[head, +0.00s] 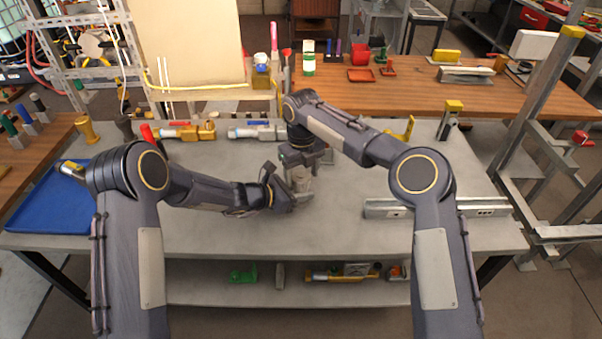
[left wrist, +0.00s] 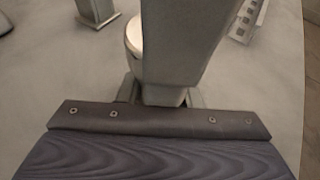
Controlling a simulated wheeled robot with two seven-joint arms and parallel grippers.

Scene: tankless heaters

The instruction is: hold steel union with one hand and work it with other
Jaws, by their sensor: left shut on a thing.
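The steel union (head: 301,178) is a small, pale metal piece upright over the middle of the grey table. My left gripper (head: 293,193) reaches it from the left, low down, and is shut on it. My right gripper (head: 301,160) points down just above and behind the union; its fingers are too small and overlapped to tell whether they are open or touch it. In the left wrist view, a round metal edge of the union (left wrist: 132,36) shows beside a grey part of my gripper, which hides most of it.
Valve assemblies with red (head: 178,131) and blue (head: 257,131) handles lie along the table's back. A blue tray (head: 50,205) is at the left, a metal rail (head: 440,208) at the right. The grey tabletop (head: 240,235) is clear in front.

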